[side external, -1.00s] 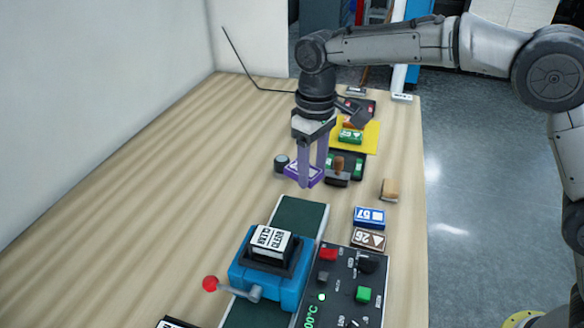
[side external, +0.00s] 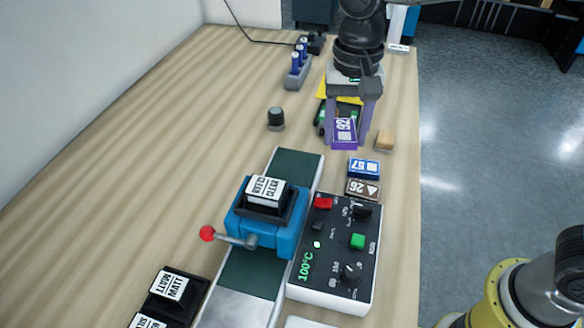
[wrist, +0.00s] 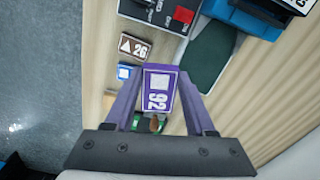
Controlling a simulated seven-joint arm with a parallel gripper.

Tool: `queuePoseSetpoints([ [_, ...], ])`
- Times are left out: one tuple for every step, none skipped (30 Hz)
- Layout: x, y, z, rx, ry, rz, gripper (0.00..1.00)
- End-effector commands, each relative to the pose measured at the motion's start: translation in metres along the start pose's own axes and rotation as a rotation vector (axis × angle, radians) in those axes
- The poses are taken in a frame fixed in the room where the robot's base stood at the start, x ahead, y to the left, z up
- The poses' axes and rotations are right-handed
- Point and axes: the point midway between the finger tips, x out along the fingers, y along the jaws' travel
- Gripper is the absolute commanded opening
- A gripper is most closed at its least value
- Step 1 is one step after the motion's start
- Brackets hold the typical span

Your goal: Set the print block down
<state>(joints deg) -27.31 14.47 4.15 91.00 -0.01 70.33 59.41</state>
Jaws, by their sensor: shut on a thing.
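The purple print block (side external: 344,131), marked 92 with a pale square, is between the fingers of my gripper (side external: 345,141), which is shut on it. In the wrist view the block (wrist: 158,90) sits between both purple fingers, its marked face toward the camera. I cannot tell whether its underside touches the table. A blue block marked 57 (side external: 363,168) and a brown block marked 26 (side external: 362,189) lie in a row on the table, nearer the camera than the purple block. My gripper partly hides the items behind it.
A control box (side external: 335,255) and a blue laminator (side external: 265,230) on a green strip (side external: 297,165) stand nearer the camera. A tan wooden block (side external: 385,140) lies right of my gripper. A dark knob (side external: 275,118) stands left. The left tabletop is mostly bare.

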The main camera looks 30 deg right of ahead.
Motion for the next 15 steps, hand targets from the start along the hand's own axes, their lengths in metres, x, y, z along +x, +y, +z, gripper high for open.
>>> queuePoseSetpoints([
  [-0.005,0.005,0.009,0.062,0.001,-0.002,0.0],
  [-0.007,0.008,0.014,0.103,0.001,-0.002,0.0],
  [-0.01,0.012,0.02,0.152,0.0,-0.001,0.0],
  [-0.013,0.015,0.025,0.185,0.001,-0.002,0.0],
  [-0.016,0.018,0.03,0.213,0.001,-0.003,0.0],
  [-0.02,0.021,0.037,0.242,0.001,-0.004,0.0],
  [-0.022,0.024,0.041,0.258,0.001,-0.002,0.0],
  [-0.024,0.026,0.045,0.257,0.001,-0.002,0.0],
  [-0.027,0.029,0.05,0.253,0.0,-0.001,0.0],
  [-0.03,0.03,0.053,0.246,0.001,-0.002,0.0],
  [-0.032,0.031,0.055,0.241,0.0,-0.002,0.0],
  [-0.034,0.03,0.057,0.234,0.0,-0.001,0.0],
  [-0.034,0.028,0.057,0.231,0.0,0.001,0.0],
  [-0.034,0.025,0.057,0.228,-0.001,0.002,0.0],
  [-0.032,0.021,0.055,0.227,-0.001,0.003,0.0],
])
